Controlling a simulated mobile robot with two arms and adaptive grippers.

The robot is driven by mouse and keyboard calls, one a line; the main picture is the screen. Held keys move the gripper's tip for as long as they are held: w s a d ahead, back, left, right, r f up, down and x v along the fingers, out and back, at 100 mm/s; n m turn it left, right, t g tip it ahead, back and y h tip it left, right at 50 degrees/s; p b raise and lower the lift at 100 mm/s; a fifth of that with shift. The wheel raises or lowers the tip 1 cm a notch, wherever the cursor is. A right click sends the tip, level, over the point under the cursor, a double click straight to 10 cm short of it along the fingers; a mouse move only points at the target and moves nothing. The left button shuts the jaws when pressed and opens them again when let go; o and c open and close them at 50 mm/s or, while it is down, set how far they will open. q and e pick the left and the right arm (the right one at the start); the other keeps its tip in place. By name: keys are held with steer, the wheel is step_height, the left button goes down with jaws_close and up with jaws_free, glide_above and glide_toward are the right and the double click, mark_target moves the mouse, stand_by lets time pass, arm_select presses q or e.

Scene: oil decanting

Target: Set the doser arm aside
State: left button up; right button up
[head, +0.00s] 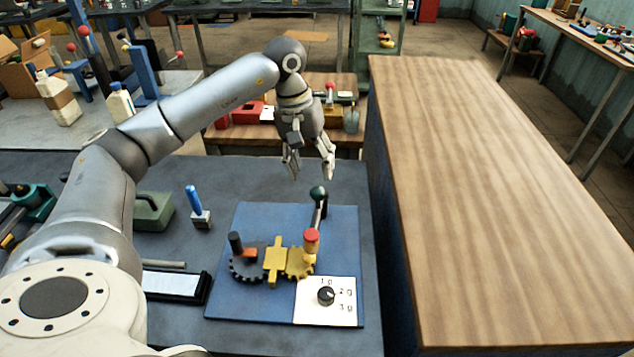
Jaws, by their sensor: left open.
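A blue board (225,290) lies on the dark grey table. My right gripper is out of view.
A bare wooden counter (490,200) fills the right side. A blue-handled tool (195,205), a green box (153,211) and a white-screened device (172,285) lie left of the board. A cluttered wooden bench (240,140) stands behind my gripper.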

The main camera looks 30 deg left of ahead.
mark_target(317, 186)
arm_select(q)
steer(key=f, duration=0.3)
steer(key=shift+w+d+f+p, duration=0.1)
steer(key=shift+d+f+p, duration=0.1)
steer(key=shift+d+p, duration=0.15)
steer(key=f, duration=0.3)
steer(key=shift+w+d+f+p, duration=0.15)
steer(key=shift+w+f+p, duration=0.1)
steer(key=shift+p, duration=0.15)
steer(key=c, duration=0.7)
jaws_close()
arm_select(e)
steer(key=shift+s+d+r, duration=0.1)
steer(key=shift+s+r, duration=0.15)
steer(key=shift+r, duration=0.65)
